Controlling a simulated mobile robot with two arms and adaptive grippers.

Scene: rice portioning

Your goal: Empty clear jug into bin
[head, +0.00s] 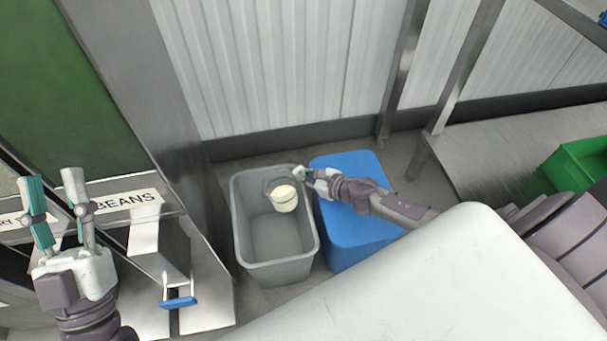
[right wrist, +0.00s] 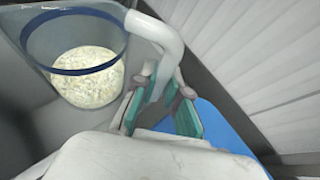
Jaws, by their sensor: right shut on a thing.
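The clear jug (head: 284,198) is over the open grey bin (head: 277,271) in the head view, with pale rice (head: 285,202) in its lower part. In the right wrist view the jug (right wrist: 75,45) shows a blue band, a white handle and rice (right wrist: 88,80) inside. My right gripper (head: 302,172) is shut on the jug's handle, at the bin's right rim. The jug looks close to upright, perhaps slightly tilted. My left gripper (head: 55,178) is open and empty at the far left, away from the jug and bin.
A blue-lidded bin (head: 360,228) stands right beside the grey bin, under my right arm. A dispenser labelled BEANS (head: 130,202) is at the left. A white surface (head: 440,285) fills the front right. A green crate (head: 580,165) sits on a metal table (head: 500,150).

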